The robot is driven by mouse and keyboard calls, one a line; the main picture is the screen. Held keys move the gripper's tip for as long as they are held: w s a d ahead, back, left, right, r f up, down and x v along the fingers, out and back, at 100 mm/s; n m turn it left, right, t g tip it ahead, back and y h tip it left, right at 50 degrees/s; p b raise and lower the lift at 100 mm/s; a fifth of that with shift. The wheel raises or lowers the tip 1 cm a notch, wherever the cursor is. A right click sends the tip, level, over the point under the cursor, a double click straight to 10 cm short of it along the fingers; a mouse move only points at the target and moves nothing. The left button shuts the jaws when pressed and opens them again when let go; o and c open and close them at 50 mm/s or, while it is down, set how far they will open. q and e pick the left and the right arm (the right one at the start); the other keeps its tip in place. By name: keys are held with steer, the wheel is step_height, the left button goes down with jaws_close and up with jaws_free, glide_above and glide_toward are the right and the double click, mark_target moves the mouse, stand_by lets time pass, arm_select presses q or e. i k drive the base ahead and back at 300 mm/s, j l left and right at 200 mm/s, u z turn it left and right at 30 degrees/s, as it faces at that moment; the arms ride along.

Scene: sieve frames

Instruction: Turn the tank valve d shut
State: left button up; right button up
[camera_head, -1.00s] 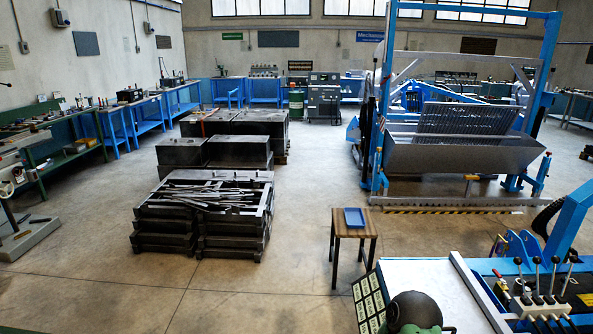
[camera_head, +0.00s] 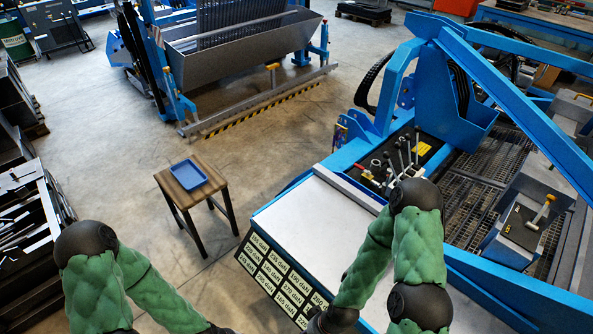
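A small brass-coloured fitting with a pale handle (camera_head: 543,207) stands on a dark box with a label (camera_head: 522,228), at the right on the blue machine. A red-handled fitting (camera_head: 371,175) sits by a row of black levers (camera_head: 404,150) on the same machine. I cannot tell which of these, if any, is tank valve d. My two green arms reach in from the bottom, the left at lower left and the right in front of the machine's pale panel. Their far ends run low in the picture, and I see no gripper fingers.
The blue machine (camera_head: 428,95) with slanted beams and a mesh floor (camera_head: 490,165) fills the right. A wooden stool (camera_head: 205,176) with a blue tray (camera_head: 188,175) stands left of it. Dark metal crates (camera_head: 30,215) are at far left. Open floor lies between.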

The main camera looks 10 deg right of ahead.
mark_target(355, 164)
steer(key=i+l+z, duration=0.15)
steer(key=z, duration=0.3)
steer(key=i+l+z, duration=0.1)
steer(key=i+z, duration=0.15)
steer(key=z, duration=0.15)
